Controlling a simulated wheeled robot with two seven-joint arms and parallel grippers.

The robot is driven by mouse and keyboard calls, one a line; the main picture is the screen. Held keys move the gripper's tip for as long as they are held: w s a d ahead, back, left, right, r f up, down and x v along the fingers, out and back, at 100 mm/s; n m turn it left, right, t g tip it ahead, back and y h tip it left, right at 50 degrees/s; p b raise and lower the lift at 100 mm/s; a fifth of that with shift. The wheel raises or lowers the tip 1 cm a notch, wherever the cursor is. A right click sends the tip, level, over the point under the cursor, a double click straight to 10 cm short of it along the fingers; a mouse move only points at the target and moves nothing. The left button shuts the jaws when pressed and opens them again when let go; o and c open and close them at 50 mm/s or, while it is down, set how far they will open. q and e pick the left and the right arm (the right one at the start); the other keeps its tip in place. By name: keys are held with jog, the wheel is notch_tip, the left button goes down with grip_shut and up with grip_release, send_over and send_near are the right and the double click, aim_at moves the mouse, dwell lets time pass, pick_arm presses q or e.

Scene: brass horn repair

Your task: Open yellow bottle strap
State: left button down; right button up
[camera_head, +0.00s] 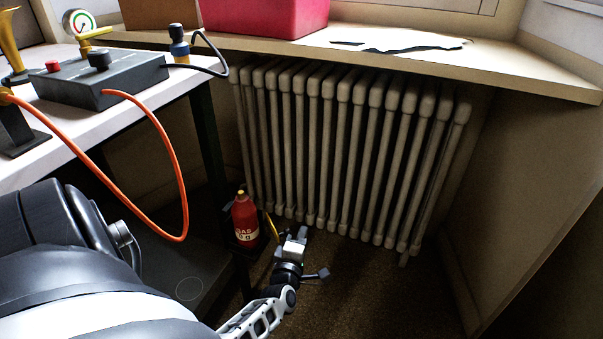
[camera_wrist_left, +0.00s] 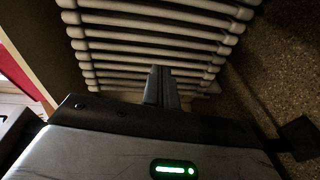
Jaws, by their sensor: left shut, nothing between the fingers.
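A red gas bottle (camera_head: 245,222) with a white label and a yellow top stands low beside the dark bench leg, left of the radiator. A thin yellow strap (camera_head: 271,228) shows at its right side, partly hidden behind my left gripper; I cannot tell whether it is fastened. My left gripper (camera_head: 302,234) is just right of the bottle and strap, low in front of the radiator. In the left wrist view its fingers (camera_wrist_left: 160,88) are together with nothing between them. The bottle and strap do not show in that view. My right gripper is not in view.
A ribbed radiator (camera_head: 340,150) stands behind my left gripper, under a window sill (camera_head: 440,65). The white bench (camera_head: 60,125) carries a grey control box (camera_head: 105,78). An orange hose (camera_head: 172,160) loops down from it. The brown floor (camera_head: 385,300) to the right is clear.

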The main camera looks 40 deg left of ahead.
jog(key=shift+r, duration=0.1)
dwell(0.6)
pick_arm(q)
jog(key=p+v, duration=0.3)
jog(key=v, duration=0.4)
jog(key=shift+s+d, duration=0.2)
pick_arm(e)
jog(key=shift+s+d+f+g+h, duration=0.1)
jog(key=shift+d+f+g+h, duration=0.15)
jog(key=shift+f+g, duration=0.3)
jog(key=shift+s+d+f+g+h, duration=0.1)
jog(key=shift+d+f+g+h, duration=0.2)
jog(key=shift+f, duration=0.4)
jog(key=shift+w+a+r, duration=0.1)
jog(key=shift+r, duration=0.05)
